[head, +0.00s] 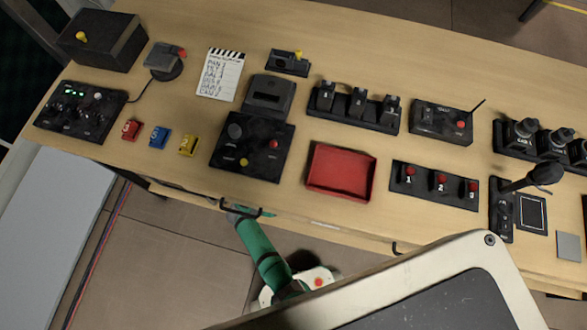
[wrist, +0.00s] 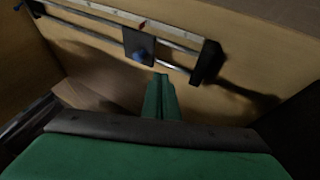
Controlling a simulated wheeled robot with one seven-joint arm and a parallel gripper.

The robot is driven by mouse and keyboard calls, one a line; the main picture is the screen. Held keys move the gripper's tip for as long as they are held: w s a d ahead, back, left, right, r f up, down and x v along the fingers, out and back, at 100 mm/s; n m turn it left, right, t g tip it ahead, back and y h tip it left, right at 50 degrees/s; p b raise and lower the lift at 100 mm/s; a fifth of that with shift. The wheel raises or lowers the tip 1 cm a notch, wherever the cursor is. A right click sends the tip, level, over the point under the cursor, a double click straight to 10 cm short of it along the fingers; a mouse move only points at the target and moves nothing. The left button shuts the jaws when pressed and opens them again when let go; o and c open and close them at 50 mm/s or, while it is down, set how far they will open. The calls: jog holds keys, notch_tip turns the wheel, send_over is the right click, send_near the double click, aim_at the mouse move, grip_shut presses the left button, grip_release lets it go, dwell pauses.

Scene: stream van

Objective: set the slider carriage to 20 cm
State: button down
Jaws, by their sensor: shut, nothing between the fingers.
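The slider shows in the wrist view as two metal rails between dark end blocks, the right end block (wrist: 208,62) being the clearer one. The dark, plate-like carriage (wrist: 139,43) sits on the rails toward the right end and has a blue knob (wrist: 139,57). I cannot make out the slider in the head view.
The desktop (head: 190,185) holds control boxes, a red tray (head: 341,188) and a clapper slate (head: 221,75). A wooden surface lies behind the rails in the wrist view.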

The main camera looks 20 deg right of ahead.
jog(key=d+f, duration=0.6)
jog(key=d, duration=0.1)
jog(key=shift+s+d+f, duration=0.15)
jog(key=shift+s+f, duration=0.05)
jog(key=shift+s, duration=0.15)
jog(key=shift+d, duration=0.1)
